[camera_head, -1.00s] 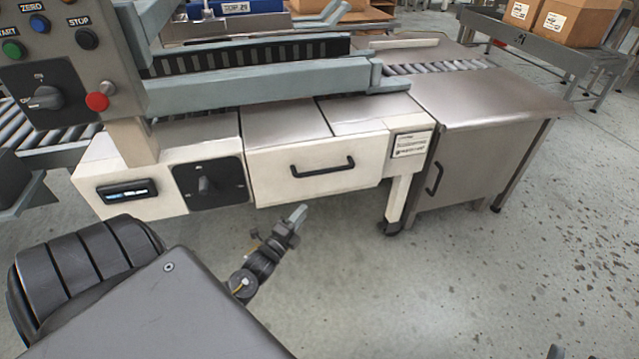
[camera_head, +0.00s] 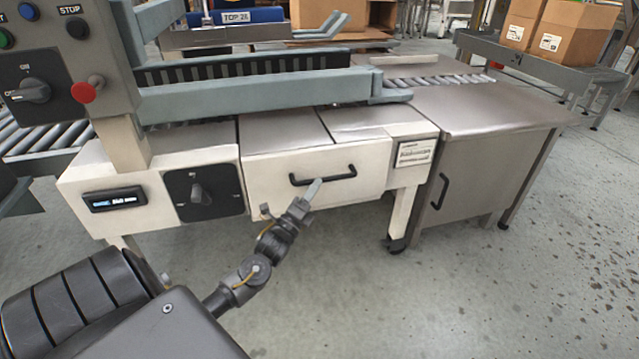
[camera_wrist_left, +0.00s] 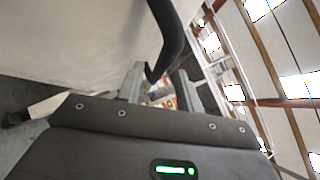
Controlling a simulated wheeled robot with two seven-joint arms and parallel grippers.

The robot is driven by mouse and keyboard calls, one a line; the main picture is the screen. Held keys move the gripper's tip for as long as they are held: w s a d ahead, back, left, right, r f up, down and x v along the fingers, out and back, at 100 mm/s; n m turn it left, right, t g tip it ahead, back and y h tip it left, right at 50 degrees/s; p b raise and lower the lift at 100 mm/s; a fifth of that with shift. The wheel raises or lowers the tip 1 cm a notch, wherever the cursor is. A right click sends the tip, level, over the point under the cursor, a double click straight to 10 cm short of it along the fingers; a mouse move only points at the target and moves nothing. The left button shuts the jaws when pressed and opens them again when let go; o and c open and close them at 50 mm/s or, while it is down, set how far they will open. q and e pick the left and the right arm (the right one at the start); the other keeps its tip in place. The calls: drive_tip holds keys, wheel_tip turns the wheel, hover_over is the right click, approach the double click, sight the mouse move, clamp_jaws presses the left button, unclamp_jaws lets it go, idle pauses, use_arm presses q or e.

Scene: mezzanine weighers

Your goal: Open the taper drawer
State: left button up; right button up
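The taper drawer (camera_head: 365,170) is a cream front panel under the conveyor frame in the head view, and it is closed flush. Its black bar handle (camera_head: 343,175) runs across the middle of the front. Whether either finger touches the bar I cannot tell. My right gripper is not in view.
A rotary switch (camera_head: 197,194) and small display (camera_head: 115,198) sit left of the drawer. A metal cabinet (camera_head: 490,175) with its own handle (camera_head: 443,191) stands to the right. A control post with a red button (camera_head: 84,92) rises at left. Floor in front is clear.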

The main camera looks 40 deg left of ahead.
use_arm(q)
drive_tip(key=shift+x, duration=1.75)
clamp_jaws()
